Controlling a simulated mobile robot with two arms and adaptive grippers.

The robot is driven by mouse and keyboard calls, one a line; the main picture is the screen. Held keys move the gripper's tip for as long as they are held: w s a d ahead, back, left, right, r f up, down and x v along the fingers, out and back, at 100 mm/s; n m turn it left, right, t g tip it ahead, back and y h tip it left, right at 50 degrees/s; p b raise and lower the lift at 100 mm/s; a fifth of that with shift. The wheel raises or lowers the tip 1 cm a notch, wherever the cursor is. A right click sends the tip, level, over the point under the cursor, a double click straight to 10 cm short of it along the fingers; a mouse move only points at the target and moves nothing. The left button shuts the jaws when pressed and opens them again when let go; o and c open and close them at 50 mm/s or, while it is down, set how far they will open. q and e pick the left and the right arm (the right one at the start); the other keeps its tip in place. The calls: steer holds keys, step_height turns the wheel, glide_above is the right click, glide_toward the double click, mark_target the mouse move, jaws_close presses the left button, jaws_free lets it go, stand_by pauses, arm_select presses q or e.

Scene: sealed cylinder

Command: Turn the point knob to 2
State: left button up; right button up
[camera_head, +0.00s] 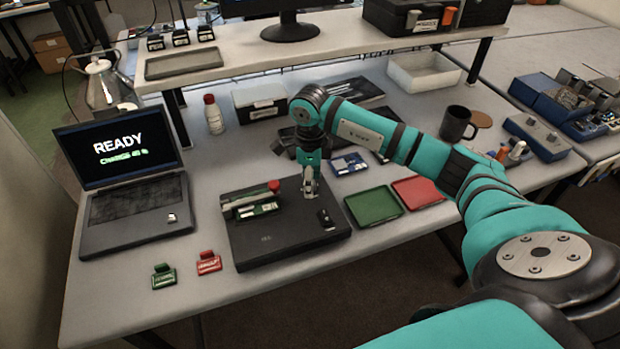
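A black box (262,245) lies on the table in front of me. A small black part with a light mark (325,218), which looks like the knob, sits near its right front edge. I cannot read the knob's setting. My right gripper (310,193) points down over the box's right part, just behind this part and apart from it in the picture. Its fingers look close together, but whether they are open or shut is unclear. My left gripper is not in view.
A laptop (128,207) at the left reads READY, with a smaller green line. The box carries a red knob-like part (273,186) and a green board (257,210). Green (373,206) and red (418,192) trays lie to the right; a mug (456,124) stands farther back.

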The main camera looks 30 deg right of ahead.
jaws_close()
steer(key=shift+m, duration=0.4)
steer(key=m+b, duration=0.2)
steer(key=m, duration=0.1)
steer(key=shift+w+m, duration=0.1)
steer(key=shift+m, duration=0.3)
steer(key=m+b, duration=0.1)
steer(key=m, duration=0.3)
steer(key=shift+r+m, duration=0.1)
steer(key=shift+m, duration=0.6)
jaws_free()
